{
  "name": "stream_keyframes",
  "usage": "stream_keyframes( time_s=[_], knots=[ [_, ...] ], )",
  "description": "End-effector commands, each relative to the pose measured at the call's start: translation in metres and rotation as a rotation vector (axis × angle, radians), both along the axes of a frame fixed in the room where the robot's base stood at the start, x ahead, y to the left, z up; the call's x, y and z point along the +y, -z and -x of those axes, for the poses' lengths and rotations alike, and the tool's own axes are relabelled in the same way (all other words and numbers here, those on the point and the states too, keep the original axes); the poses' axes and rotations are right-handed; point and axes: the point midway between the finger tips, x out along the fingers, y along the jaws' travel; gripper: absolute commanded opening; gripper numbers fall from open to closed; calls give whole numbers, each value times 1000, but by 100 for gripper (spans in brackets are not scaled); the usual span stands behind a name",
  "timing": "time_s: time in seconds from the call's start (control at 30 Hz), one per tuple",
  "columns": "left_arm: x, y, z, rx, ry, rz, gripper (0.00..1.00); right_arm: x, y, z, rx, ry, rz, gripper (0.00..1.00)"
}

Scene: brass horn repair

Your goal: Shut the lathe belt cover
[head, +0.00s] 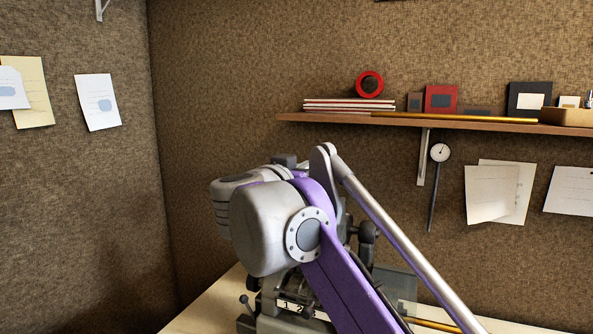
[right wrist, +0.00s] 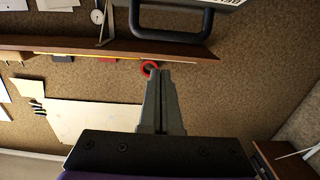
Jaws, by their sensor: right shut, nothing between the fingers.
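The lathe (head: 290,305) stands on the bench in the head view, mostly hidden behind my purple and grey right arm. I cannot make out its belt cover there. In the right wrist view, which is upside down, a dark bar handle (right wrist: 172,45) on a pale panel with lettering (right wrist: 225,5) shows at the top edge. It may be part of the belt cover; I cannot tell. My right gripper (right wrist: 157,75) is shut and empty, with a gap in the picture between its tips and the handle. My left gripper is in neither view.
A wooden shelf (head: 470,123) with a red tape roll (head: 369,84) and boxes runs along the back wall. A dial gauge (head: 440,153) and papers hang below it. A pale bench top (head: 215,312) shows left of the lathe. The left side wall is close.

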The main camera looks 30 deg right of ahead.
Motion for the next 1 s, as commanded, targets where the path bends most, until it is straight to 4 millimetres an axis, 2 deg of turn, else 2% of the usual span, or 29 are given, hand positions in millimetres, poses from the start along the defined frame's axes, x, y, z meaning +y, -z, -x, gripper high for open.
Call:
stream_keyframes(
  time_s=[0.1, 0.23, 0.3, 0.5, 1.0],
  knots=[
    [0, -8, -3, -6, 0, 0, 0, -23, -2, -17, -2, 5, 1, 0],
    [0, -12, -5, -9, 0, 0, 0, -38, 0, -31, -2, 2, 1, 0],
    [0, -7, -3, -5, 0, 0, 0, -28, 13, -24, 0, -4, 0, 0],
    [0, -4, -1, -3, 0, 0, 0, -18, 29, -16, 0, -3, 0, 0],
    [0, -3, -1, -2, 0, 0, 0, -15, 32, -13, -3, -2, 4, 0]
  ],
)
